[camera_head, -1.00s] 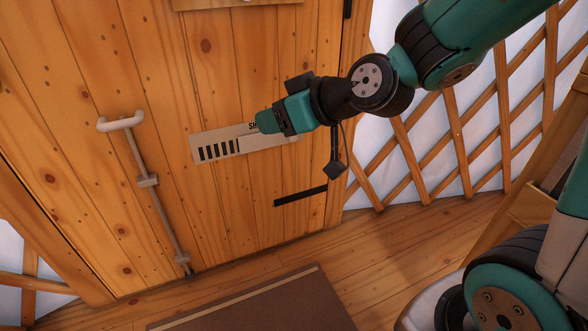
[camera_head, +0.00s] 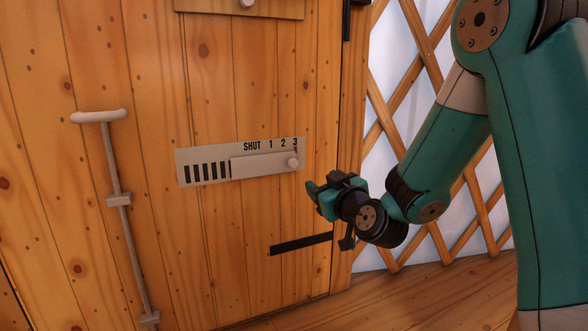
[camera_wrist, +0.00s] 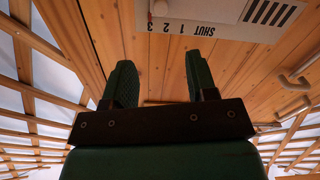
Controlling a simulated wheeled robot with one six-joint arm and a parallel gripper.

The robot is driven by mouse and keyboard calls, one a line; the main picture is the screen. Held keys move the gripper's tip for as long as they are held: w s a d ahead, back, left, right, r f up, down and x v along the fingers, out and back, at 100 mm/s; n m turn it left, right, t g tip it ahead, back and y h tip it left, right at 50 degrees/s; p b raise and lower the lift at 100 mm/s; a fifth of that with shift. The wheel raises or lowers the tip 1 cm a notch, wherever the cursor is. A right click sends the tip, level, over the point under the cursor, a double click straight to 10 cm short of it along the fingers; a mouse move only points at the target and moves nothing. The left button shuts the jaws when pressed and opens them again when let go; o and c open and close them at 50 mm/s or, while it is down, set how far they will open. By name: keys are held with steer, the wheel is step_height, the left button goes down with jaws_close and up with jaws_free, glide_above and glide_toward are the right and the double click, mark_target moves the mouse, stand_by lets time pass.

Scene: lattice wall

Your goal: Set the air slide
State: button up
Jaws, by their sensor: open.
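The air slide plate (camera_head: 183,171) is a pale metal panel on the wooden door. It is marked SHUT, 1, 2, 3, with several dark vent slots showing at its left. The sliding cover (camera_head: 258,166) has a round knob (camera_head: 293,162) at its right end, below the 3, beside a small red mark. My gripper (camera_head: 312,190) is to the right of and a little below the knob, apart from it. In the wrist view my gripper (camera_wrist: 160,85) is open and empty. There the plate (camera_wrist: 228,12) shows upside down at the top, with the knob (camera_wrist: 159,8) at the edge.
A long bolt rod with a white handle (camera_head: 99,116) runs down the door (camera_head: 225,90) at left. A dark strip (camera_head: 300,243) lies below the plate. Lattice wall (camera_head: 425,45) stands right of the door frame. A wooden panel with a knob (camera_head: 247,3) is above.

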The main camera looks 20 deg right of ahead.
mark_target(294, 164)
steer(key=w, duration=1.5)
steer(key=shift+f+p, duration=0.1)
steer(key=shift+p, duration=0.25)
steer(key=shift+w, duration=0.35)
steer(key=shift+c, duration=0.2)
